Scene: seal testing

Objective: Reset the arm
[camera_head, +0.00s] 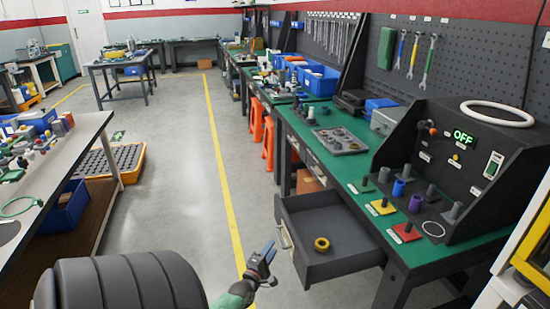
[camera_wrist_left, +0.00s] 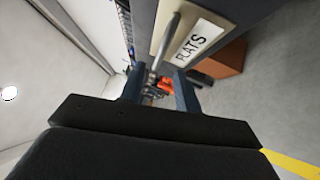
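My left gripper (camera_head: 268,254) hangs over the floor in front of the pulled-out drawer, just left of its handle (camera_head: 285,237) in the head view. In the left wrist view the two fingers of the left gripper (camera_wrist_left: 158,88) stand apart with a gap between them. The metal handle (camera_wrist_left: 166,42) lies just beyond the fingertips, beside a label reading FLATS (camera_wrist_left: 199,40). I see no grip on it. The dark drawer (camera_head: 345,262) is open and holds a yellow ring (camera_head: 321,244). My right gripper is out of view.
The green workbench (camera_head: 345,165) carries a black test panel (camera_head: 455,150) reading OFF, with several posts and coloured plates. A white-topped table (camera_head: 75,145) with parts stands at left. The floor between, with its yellow line (camera_head: 222,170), is clear.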

